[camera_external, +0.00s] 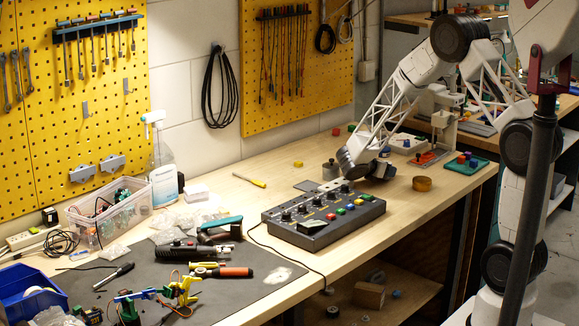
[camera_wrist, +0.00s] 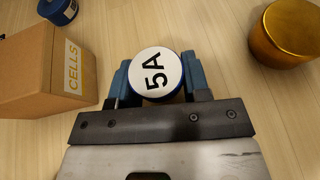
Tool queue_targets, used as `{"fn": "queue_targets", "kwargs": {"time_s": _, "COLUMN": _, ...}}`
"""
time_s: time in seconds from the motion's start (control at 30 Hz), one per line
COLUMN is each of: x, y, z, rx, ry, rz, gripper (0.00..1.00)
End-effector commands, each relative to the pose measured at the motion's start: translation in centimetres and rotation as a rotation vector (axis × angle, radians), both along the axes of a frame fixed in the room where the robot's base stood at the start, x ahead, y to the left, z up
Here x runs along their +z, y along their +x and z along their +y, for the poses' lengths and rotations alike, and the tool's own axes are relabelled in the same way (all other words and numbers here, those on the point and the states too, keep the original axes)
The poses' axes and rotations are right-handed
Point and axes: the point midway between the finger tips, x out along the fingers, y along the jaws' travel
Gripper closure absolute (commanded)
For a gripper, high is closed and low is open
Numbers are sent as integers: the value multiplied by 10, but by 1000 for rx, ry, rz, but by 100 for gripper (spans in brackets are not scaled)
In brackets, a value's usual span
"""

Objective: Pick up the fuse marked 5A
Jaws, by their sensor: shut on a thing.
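The fuse marked 5A (camera_wrist: 156,72) shows in the wrist view as a round white top with black lettering and a blue rim. My gripper (camera_wrist: 156,80) has its two blue fingers on either side of the fuse, shut on it. I cannot tell whether the fuse is touching the bench or raised. In the external view my gripper (camera_external: 352,172) is low over the bench behind the control box, and the fuse is hidden there.
A cardboard box marked CELLS (camera_wrist: 45,72) stands close on the left in the wrist view, with a blue-rimmed round thing (camera_wrist: 58,10) beyond it. A golden round tin (camera_wrist: 286,32) stands at right. The control box with knobs (camera_external: 322,222) is in front of my gripper.

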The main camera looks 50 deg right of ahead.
Motion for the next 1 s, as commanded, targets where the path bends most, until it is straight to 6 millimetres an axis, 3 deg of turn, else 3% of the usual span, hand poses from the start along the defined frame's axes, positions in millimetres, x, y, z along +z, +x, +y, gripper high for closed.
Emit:
{"fn": "queue_targets", "kwargs": {"time_s": 0.47, "x": 6, "y": 0, "z": 0, "rx": 1, "ry": 0, "rz": -1, "gripper": 81}}
{"fn": "queue_targets", "kwargs": {"time_s": 0.77, "x": 38, "y": 0, "z": 0, "rx": 0, "ry": -1, "rz": -2, "gripper": 81}}
{"fn": "queue_targets", "kwargs": {"time_s": 1.0, "x": 40, "y": -36, "z": 14, "rx": 1, "ry": 0, "rz": -1, "gripper": 81}}
